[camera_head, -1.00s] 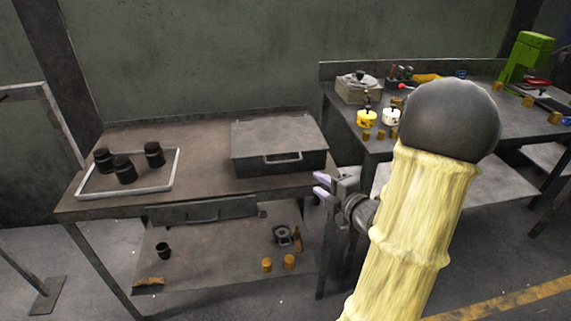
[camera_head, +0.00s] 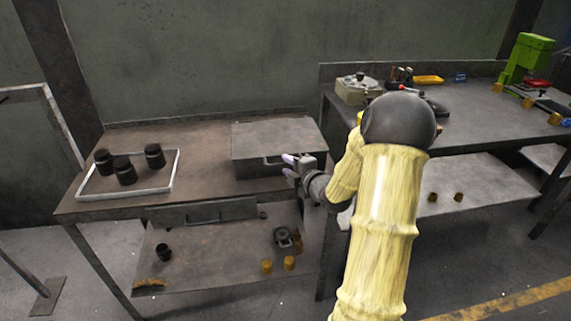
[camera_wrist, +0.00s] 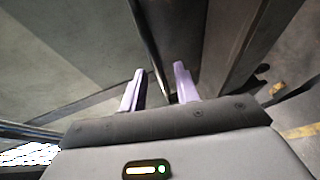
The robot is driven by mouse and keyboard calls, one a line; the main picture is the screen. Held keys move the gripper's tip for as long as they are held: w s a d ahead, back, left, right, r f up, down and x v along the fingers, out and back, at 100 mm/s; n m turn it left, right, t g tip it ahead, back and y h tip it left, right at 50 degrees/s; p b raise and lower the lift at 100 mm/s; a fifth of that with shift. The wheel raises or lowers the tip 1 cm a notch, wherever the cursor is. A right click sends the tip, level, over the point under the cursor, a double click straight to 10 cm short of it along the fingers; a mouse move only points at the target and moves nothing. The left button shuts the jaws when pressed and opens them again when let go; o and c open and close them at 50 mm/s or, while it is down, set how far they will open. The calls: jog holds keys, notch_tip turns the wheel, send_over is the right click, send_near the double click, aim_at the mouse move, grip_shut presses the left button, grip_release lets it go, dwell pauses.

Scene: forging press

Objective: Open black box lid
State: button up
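The black box (camera_head: 262,150) stands on the right part of the left table with its flat grey lid (camera_head: 275,132) shut. Its front handle (camera_head: 272,163) is partly hidden by my gripper. My gripper (camera_head: 288,165) is in front of the box's right part, close to the handle. In the wrist view, the two pale purple fingers (camera_wrist: 160,88) are apart, so my gripper is open. A thin dark bar (camera_wrist: 150,45) runs down to the gap between them; I cannot tell whether it is touched.
A white-edged tray (camera_head: 135,193) with dark cylinders is left of the box. The right table (camera_head: 480,125) carries a green press (camera_head: 525,58) and small items. A lower shelf (camera_head: 210,265) holds loose parts. The tabletop between tray and box is clear.

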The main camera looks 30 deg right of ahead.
jog(key=shift+x, duration=1.1)
jog(key=shift+c, duration=0.4)
grip_shut()
jog(key=shift+r, duration=0.15)
